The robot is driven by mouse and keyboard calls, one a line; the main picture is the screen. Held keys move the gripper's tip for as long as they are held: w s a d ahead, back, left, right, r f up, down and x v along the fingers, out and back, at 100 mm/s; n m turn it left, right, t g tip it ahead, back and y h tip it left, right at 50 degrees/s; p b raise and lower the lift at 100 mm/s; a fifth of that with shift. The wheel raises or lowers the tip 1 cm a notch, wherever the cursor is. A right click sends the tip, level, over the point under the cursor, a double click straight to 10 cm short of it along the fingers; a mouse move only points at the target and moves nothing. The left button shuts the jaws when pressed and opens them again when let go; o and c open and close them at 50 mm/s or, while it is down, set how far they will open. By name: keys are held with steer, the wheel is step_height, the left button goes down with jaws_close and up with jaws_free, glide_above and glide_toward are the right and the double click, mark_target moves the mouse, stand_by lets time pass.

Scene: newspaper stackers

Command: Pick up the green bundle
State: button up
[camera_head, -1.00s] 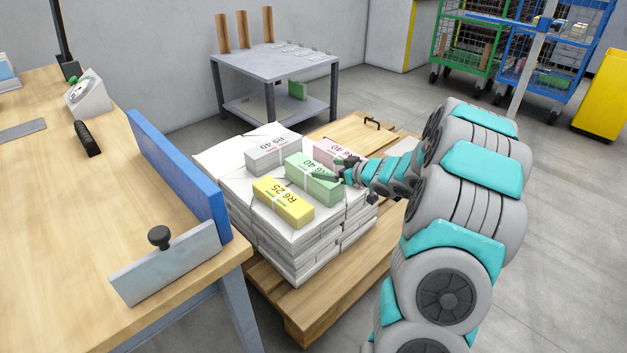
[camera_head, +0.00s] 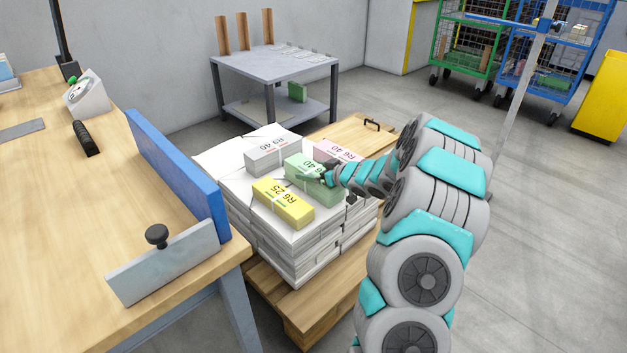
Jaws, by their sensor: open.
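The green bundle (camera_head: 298,161) lies on top of a stack of white paper bundles (camera_head: 230,180) on a wooden pallet. My gripper (camera_head: 312,175) is open and sits right over the green bundle's near right part, covering some of its top. Whether the fingers touch or straddle it cannot be told. A yellow bundle (camera_head: 282,204) lies just in front of the green one. A grey bundle (camera_head: 271,154) lies behind it to the left, and a pink bundle (camera_head: 335,149) behind it to the right, partly hidden by my gripper.
A wooden workbench (camera_head: 60,240) with a blue upright board (camera_head: 175,175) stands close on the left. The pallet (camera_head: 325,310) extends around the stack. A grey table (camera_head: 275,65) stands behind. Wire carts (camera_head: 465,50) stand at the back right. Floor on the right is clear.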

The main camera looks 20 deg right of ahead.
jaws_close()
stand_by(0.8)
